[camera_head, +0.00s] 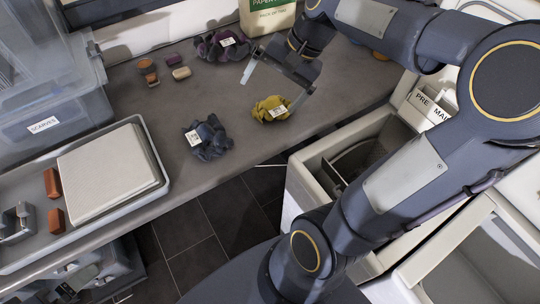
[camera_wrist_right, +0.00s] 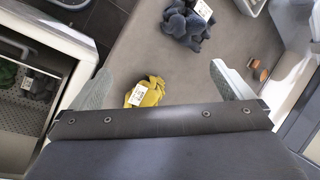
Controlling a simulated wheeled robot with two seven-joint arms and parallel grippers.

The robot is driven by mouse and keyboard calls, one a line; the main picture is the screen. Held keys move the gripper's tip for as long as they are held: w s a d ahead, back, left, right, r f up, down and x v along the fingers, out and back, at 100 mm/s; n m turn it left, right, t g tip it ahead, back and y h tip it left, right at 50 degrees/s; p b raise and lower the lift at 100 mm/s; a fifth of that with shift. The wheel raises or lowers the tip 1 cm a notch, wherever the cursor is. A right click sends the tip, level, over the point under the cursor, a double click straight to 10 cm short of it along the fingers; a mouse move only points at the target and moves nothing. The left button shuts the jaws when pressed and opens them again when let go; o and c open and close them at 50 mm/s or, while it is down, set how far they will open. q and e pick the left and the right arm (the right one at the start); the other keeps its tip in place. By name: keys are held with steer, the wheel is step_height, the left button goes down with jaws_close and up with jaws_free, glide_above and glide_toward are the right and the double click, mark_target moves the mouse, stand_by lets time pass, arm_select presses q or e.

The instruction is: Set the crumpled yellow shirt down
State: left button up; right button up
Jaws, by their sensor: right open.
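The crumpled yellow shirt (camera_head: 271,108) with a white tag lies on the grey counter (camera_head: 215,90) in the head view. It also shows in the right wrist view (camera_wrist_right: 152,92), lying on the counter between the two fingers, nearer the left one. My right gripper (camera_head: 279,86) is open, with its fingers apart and nothing gripped between them. It is above and just behind the shirt in the head view. In the right wrist view, the gripper body hides the lower edge of the shirt. My left gripper is not in view.
A dark blue crumpled garment (camera_head: 208,138) and a purple one (camera_head: 222,45) lie on the counter. Small orange and tan blocks (camera_head: 181,73) are near the back. A tray (camera_head: 163,186) and a scarves bin (camera_head: 52,115) stand left. An open toploader (camera_head: 312,166) stands right of the counter.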

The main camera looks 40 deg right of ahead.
steer(key=s+a+f+n+t, duration=0.2)
steer(key=s+a+f+n, duration=0.2)
steer(key=s+a+n, duration=0.5)
steer(key=s+a, duration=0.1)
steer(key=s, duration=0.2)
steer(key=shift+a+f+h, duration=0.25)
steer(key=shift+f+h, duration=0.05)
steer(key=shift+h, duration=0.1)
stand_by(0.3)
